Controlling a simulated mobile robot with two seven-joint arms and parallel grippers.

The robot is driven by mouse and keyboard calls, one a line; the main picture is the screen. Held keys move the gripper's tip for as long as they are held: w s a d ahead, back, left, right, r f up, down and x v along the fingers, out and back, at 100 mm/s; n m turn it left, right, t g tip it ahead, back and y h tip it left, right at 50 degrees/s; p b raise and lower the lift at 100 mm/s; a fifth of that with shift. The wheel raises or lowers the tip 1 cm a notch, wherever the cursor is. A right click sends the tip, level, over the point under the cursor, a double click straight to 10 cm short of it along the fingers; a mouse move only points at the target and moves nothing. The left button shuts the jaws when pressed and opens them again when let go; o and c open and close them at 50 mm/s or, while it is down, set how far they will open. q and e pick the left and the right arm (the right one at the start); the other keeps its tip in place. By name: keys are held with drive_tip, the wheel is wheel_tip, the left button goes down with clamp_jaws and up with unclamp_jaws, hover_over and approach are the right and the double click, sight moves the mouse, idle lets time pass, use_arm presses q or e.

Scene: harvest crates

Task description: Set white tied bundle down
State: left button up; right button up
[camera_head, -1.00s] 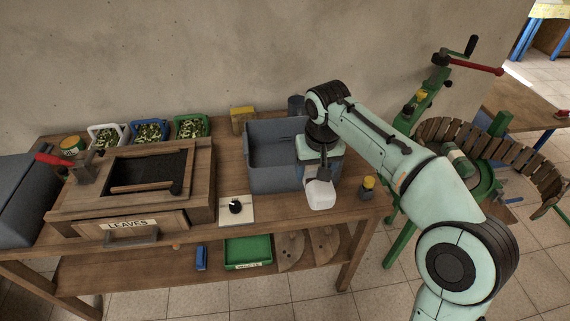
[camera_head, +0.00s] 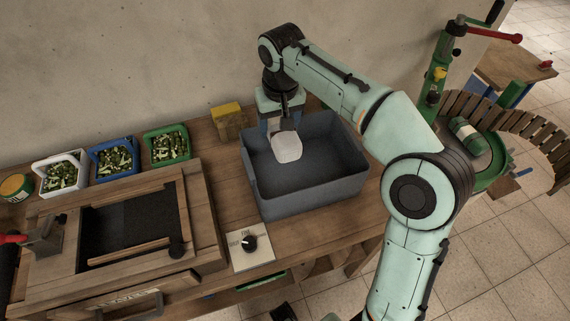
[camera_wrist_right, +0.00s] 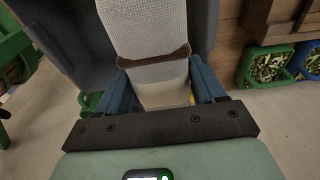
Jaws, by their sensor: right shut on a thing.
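The white tied bundle (camera_head: 286,147) hangs from my right gripper (camera_head: 282,124), over the left part of the grey crate (camera_head: 318,198) in the head view. In the right wrist view the bundle (camera_wrist_right: 152,28) is pale woven cloth with a brown tie around it, held between the blue fingers. The crate is open and its visible floor is bare. Whether the bundle touches the crate floor cannot be told. My left gripper is not in view.
A wooden box with a dark screen (camera_head: 125,222) stands left of the crate. A dial plate (camera_head: 249,245) lies in front of it. Tubs of green leaves (camera_head: 114,160) and a yellow block (camera_head: 228,121) stand behind. A slatted round conveyor (camera_head: 480,115) is at the right.

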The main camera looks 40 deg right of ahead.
drive_tip(key=shift+s+f+b, duration=0.2)
drive_tip(key=shift+f+b, duration=1.65)
drive_tip(key=shift+f, duration=7.6)
drive_tip(key=shift+f, duration=0.1)
drive_tip(key=o, duration=1.4)
drive_tip(key=shift+r, duration=0.2)
drive_tip(key=r, duration=0.4)
drive_tip(key=s+r+p, duration=0.1)
drive_tip(key=r, duration=0.2)
drive_tip(key=r+p, duration=0.1)
drive_tip(key=r, duration=0.3)
drive_tip(key=shift+s+a+r, duration=0.25)
drive_tip(key=shift+s+r, duration=0.1)
drive_tip(key=shift+s, duration=0.05)
